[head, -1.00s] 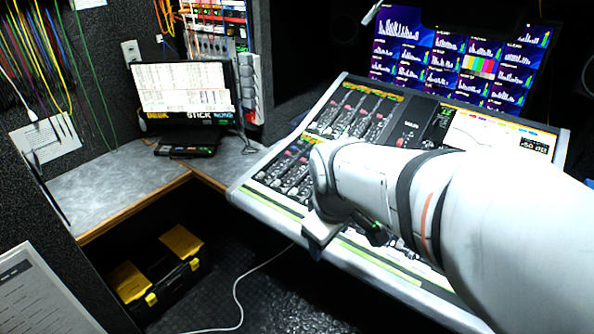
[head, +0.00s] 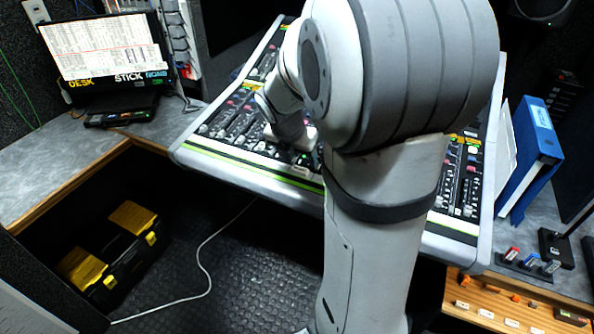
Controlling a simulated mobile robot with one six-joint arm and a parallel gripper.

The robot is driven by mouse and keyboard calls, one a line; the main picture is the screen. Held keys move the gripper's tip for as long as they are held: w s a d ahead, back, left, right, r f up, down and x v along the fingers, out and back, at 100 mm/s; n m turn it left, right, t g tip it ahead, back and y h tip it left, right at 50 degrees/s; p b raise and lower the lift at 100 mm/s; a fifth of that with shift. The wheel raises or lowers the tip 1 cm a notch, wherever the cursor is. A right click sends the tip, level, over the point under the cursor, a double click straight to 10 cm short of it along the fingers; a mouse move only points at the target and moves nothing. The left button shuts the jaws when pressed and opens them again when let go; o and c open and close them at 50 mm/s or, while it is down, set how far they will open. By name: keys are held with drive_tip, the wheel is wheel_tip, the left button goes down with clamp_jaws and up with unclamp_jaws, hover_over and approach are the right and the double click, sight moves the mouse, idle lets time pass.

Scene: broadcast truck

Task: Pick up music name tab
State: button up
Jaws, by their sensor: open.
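I cannot make out a tab reading MUSIC in the head view. Several small pale tabs (head: 486,314) lie on the wooden ledge at the lower right, too small to read. My gripper (head: 294,140) is open, over the lower left part of the mixing console (head: 235,155). My own arm hides part of it and much of the console.
A blue binder (head: 535,150) stands right of the console. Small coloured sticks (head: 530,262) stand in a holder at the right. A black and yellow toolbox (head: 115,250) and a white cable (head: 205,265) are on the floor. The left grey desktop (head: 60,170) is mostly clear.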

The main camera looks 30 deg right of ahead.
sight(300, 170)
drive_tip(key=x, duration=0.1)
drive_tip(key=b+x, duration=0.1)
drive_tip(key=x, duration=0.3)
drive_tip(key=shift+a+f, duration=0.25)
drive_tip(key=shift+f, duration=0.15)
drive_tip(key=shift+s, duration=0.1)
drive_tip(key=c, duration=1)
